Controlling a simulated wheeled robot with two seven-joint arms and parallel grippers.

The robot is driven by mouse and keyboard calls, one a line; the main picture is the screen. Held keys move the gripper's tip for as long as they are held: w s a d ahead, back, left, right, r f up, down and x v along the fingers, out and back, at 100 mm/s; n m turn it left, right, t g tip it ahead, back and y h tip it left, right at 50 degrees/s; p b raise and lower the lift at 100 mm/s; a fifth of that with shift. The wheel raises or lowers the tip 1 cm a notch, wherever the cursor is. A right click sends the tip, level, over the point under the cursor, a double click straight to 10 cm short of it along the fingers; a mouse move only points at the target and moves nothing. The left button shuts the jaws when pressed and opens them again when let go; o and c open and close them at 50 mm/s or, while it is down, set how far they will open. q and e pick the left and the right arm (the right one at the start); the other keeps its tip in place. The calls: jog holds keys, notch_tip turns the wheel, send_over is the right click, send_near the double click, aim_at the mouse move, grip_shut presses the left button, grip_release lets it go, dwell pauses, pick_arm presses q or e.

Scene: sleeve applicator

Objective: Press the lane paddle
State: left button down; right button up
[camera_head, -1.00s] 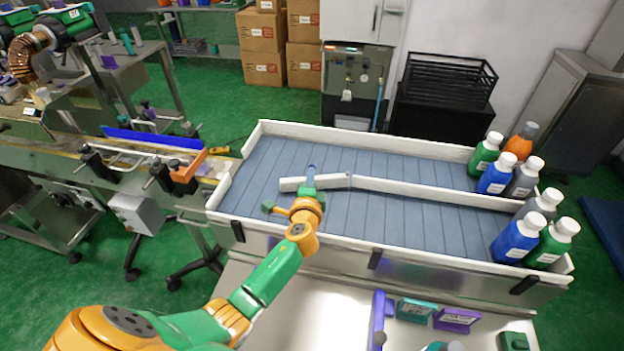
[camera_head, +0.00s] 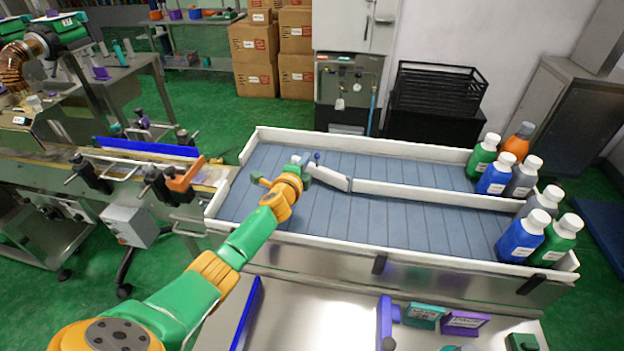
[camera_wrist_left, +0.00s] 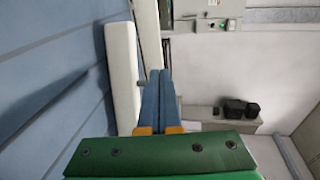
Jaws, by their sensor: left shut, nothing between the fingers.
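The lane paddle (camera_head: 328,176) is a short white bar hinged at the left end of the low white divider on the blue-grey conveyor. It slants from the hinge toward the back left. My left gripper (camera_head: 317,157) is at the paddle's free end, with its blue fingers partly hidden there. In the left wrist view the fingers (camera_wrist_left: 160,98) are shut together and empty, right beside a white bar (camera_wrist_left: 122,75) that appears to be the paddle. I cannot tell whether they touch it. My right gripper is out of view.
The divider (camera_head: 430,194) splits the conveyor (camera_head: 400,222) into two lanes. Several capped bottles (camera_head: 522,236) stand at the right ends of both lanes. White side rails (camera_head: 360,143) border the belt. The belt left of the bottles is clear.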

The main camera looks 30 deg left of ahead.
pick_arm(q)
jog(key=shift+w+a, duration=0.1)
jog(key=shift+w, duration=0.4)
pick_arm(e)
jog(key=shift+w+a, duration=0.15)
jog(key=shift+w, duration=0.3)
